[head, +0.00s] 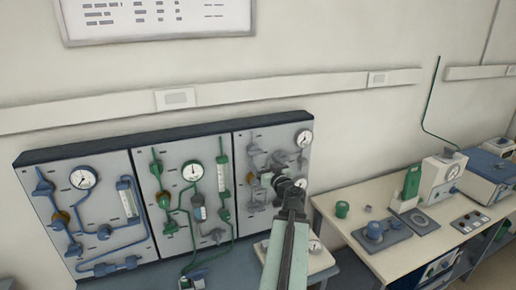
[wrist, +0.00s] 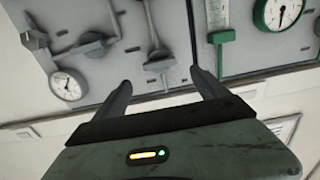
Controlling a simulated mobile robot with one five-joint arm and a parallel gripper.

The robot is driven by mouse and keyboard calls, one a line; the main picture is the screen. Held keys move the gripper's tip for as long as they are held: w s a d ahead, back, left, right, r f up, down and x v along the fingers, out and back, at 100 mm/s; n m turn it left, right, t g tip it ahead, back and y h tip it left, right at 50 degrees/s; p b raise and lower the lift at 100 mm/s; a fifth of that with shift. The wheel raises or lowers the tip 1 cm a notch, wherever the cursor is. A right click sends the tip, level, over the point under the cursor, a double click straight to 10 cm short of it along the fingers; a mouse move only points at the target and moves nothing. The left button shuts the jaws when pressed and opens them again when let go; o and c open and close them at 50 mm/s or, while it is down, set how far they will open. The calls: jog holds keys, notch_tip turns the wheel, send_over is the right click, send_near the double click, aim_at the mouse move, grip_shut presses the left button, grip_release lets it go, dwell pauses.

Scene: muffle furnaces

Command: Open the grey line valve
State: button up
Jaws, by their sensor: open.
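The grey line, with grey pipes and fittings, is on the right-hand panel (head: 243,185) of the wall board in the head view. A grey fitting (head: 254,150) shows at its upper left; which part is the line valve I cannot tell for sure. My gripper (head: 290,184) is in front of this panel and hides part of it. In the wrist view my gripper (wrist: 160,78) is open and empty, its two fingers apart. A grey fitting (wrist: 160,58) on a vertical pipe shows between and beyond the fingertips. Whether they touch it I cannot tell.
A blue-line panel (head: 112,238) and a green-line panel (head: 176,238) are to the left. A gauge (head: 304,138) sits at the grey panel's upper right. A bench (head: 345,195) at the right holds a green bottle (head: 412,181) and instruments.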

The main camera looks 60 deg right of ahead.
aim_at(257, 153)
jog(key=x, duration=0.8)
jog(key=shift+s+d, duration=0.1)
